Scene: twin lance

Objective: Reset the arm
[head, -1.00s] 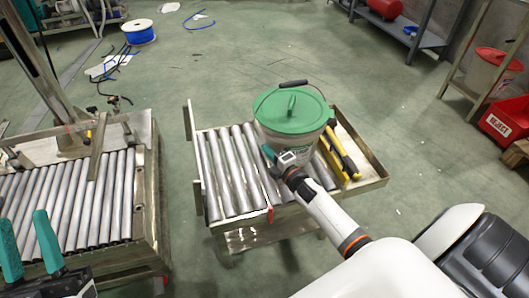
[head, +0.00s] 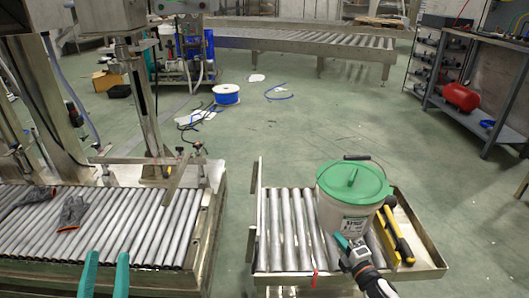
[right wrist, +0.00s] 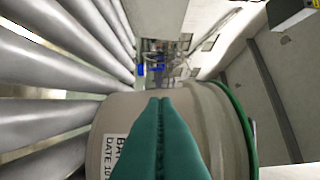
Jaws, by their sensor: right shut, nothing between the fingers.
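My right gripper (head: 341,240) is shut and empty at the near left side of a white bucket with a green lid (head: 352,206). In the right wrist view its teal fingers (right wrist: 160,110) are pressed together in front of the bucket's labelled wall (right wrist: 112,140); I cannot tell whether they touch it. The bucket stands upright on the small roller cart (head: 290,226). My left gripper (head: 106,262) shows at the bottom left of the head view, its two teal fingers upright and apart, with nothing visible between them.
A yellow-and-black tool (head: 397,236) lies right of the bucket on the cart. A large roller conveyor (head: 140,225) with grey gloves (head: 72,212) is at left. A blue spool (head: 226,94) stands on the floor, and a shelf with a red tank (head: 461,97) is at right.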

